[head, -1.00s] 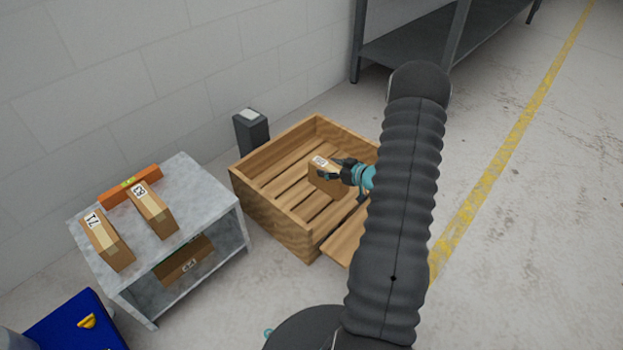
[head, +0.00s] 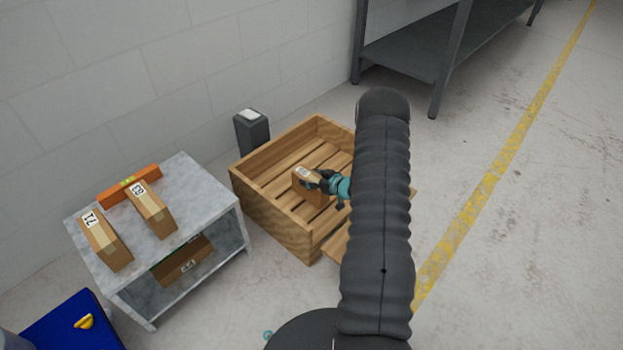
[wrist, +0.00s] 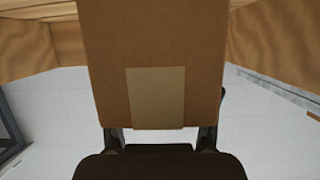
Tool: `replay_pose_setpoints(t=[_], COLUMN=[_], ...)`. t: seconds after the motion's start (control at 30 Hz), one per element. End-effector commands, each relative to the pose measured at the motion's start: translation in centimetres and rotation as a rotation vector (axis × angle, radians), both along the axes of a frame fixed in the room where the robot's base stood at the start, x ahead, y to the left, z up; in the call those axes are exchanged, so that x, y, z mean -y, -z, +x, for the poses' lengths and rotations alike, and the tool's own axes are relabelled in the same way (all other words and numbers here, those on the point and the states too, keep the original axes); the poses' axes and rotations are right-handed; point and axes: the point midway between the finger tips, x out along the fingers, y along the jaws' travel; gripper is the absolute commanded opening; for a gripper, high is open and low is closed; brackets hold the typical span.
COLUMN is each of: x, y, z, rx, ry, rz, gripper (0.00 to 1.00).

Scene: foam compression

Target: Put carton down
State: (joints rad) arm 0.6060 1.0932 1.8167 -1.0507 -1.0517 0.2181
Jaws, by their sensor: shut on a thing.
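My gripper (head: 322,180) is shut on a small brown carton (head: 305,185) with a white label on top. In the head view they are over the slatted wooden crate (head: 268,212), within its walls. Whether the carton touches the slats cannot be told. In the wrist view the carton (wrist: 150,60) fills the middle, with a pale tape patch on its face and the gripper fingers (wrist: 160,138) on either side of it. Wooden boards of the crate (wrist: 25,45) show behind it. My arm hides the crate's right side.
A grey table (head: 190,185) at left bears two labelled cartons (head: 105,240) (head: 152,208) and an orange level (head: 128,184). Another carton (head: 182,262) lies on its lower shelf. A grey post (head: 251,132) stands behind the crate. A blue box (head: 70,328) is at lower left.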

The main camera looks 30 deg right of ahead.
Motion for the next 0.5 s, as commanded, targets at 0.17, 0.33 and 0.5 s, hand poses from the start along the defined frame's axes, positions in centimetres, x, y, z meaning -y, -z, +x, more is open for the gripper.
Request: replay_pose_setpoints(t=[0.17,0.33,0.5], x=[0.05,0.02,0.03], y=[-0.23,0.25,0.14], z=[0.07,0.03,0.02], rx=[0.004,0.001,0.001], ry=[0.000,0.000,0.000], rz=[-0.001,-0.001,-0.001], gripper=[0.00,0.62,0.85])
